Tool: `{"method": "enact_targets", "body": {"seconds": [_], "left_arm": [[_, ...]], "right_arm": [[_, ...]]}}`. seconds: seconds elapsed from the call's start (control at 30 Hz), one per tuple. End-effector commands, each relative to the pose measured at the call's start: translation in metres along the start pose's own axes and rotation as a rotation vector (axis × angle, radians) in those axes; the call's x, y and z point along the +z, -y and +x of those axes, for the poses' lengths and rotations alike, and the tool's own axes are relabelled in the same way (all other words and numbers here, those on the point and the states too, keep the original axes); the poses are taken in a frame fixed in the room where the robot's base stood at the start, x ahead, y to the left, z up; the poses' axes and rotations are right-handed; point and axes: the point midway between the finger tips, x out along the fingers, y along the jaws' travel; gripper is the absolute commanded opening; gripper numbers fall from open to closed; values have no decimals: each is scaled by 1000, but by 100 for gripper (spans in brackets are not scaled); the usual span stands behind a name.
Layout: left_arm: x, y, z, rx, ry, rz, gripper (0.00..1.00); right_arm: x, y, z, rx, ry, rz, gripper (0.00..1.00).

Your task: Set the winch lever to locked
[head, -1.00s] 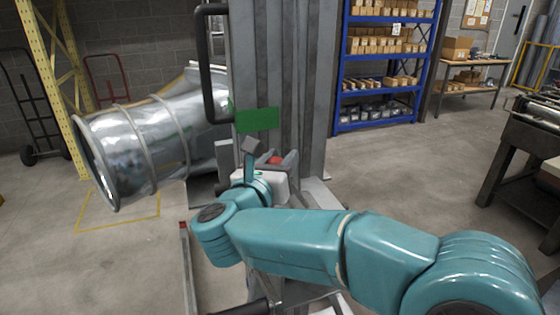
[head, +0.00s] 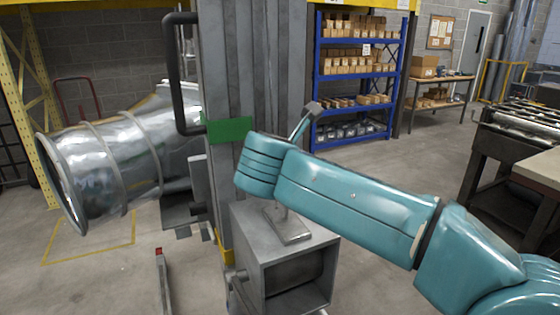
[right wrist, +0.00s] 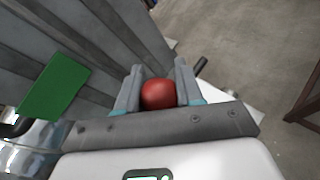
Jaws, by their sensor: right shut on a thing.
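The red ball knob (right wrist: 158,94), which looks like the end of the winch lever, sits between the two fingers of my right gripper (right wrist: 159,70) in the right wrist view. The gripper is shut on it. In the head view my right forearm hides the gripper and the knob. Below the forearm a grey metal box (head: 252,252), apparently the winch housing, stands at the foot of the mast. A small grey plate (head: 292,232) with a short upright part is on its top. No lock marking is readable. My left gripper is not in view.
The grey ribbed mast (head: 243,60) with a green plate (head: 228,130) rises behind the box. A black handle (head: 173,75) and a shiny round duct (head: 100,165) are left of it. A blue shelf (head: 318,75) stands behind. Floor between shelf and right-hand bench (head: 520,150) is clear.

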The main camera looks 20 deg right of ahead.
Motion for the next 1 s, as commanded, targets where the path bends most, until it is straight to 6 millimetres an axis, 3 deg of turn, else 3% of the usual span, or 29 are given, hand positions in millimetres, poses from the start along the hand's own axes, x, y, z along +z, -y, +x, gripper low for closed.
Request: {"method": "enact_targets", "body": {"seconds": [0.3, 0.73, 0.77, 0.83, 1.0], "left_arm": [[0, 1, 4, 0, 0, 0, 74], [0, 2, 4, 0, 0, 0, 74], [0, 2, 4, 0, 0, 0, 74], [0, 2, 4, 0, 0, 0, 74], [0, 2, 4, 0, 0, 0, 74]], "right_arm": [[-1, 12, 10, -15, -2, -12, 0], [-3, 13, 11, -17, -5, -15, 0], [-3, 13, 11, -17, -5, -15, 39], [-3, 13, 11, -15, -5, -15, 61], [0, 12, 10, -11, -1, -12, 61]]}}
